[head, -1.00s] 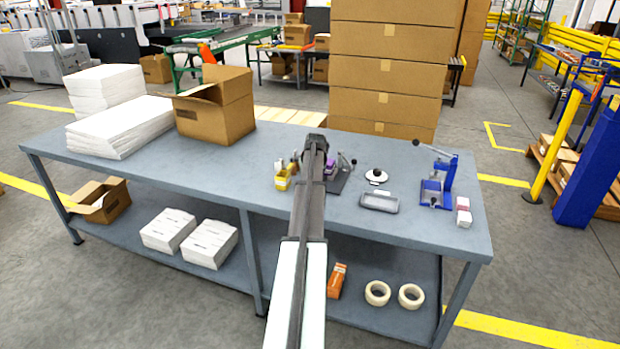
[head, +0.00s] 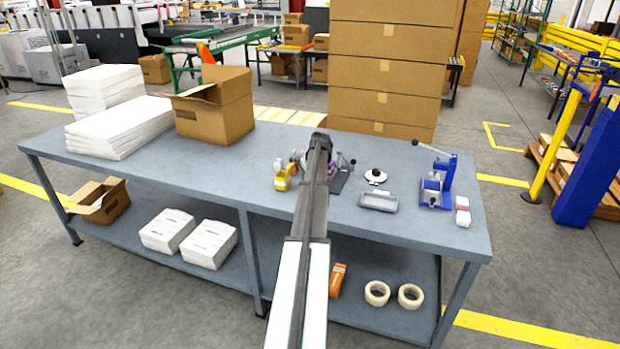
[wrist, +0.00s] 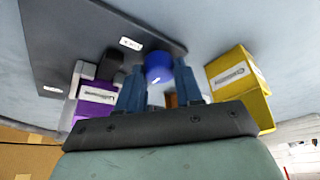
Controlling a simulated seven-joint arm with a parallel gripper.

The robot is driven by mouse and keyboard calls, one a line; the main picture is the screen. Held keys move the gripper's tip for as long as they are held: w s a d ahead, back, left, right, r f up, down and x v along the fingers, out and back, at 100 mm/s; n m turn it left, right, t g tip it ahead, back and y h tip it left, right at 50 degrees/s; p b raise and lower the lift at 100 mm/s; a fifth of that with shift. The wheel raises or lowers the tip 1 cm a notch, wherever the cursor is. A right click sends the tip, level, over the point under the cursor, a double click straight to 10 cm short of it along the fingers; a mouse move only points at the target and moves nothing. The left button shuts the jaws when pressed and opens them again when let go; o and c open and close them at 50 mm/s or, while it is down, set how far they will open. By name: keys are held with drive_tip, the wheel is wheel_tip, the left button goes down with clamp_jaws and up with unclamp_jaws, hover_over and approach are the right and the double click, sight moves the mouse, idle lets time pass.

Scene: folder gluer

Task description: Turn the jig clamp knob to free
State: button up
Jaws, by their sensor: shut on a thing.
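A round blue knob (wrist: 158,66) sits between the two fingers of my gripper (wrist: 160,78) in the wrist view, and the fingers are shut on it. The knob is by the edge of a dark jig plate (wrist: 75,40) that carries small white labels. Its pointer or marking cannot be made out. A purple block (wrist: 95,102) with a label is left of the fingers, beside a grey clamp part. In the head view my gripper (head: 319,142) is over the jig, and my arm hides the knob and much of the dark plate (head: 339,183).
A yellow box (wrist: 240,85) stands close right of the fingers; it also shows in the head view (head: 283,180). The left half of the bench (head: 230,180) has clear room.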

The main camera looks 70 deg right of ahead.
drive_tip(key=o, duration=1)
drive_tip(key=shift+r, duration=0.1)
drive_tip(key=v, duration=1.3)
drive_tip(key=shift+s+a+r, duration=0.15)
drive_tip(key=shift+a+r, duration=0.05)
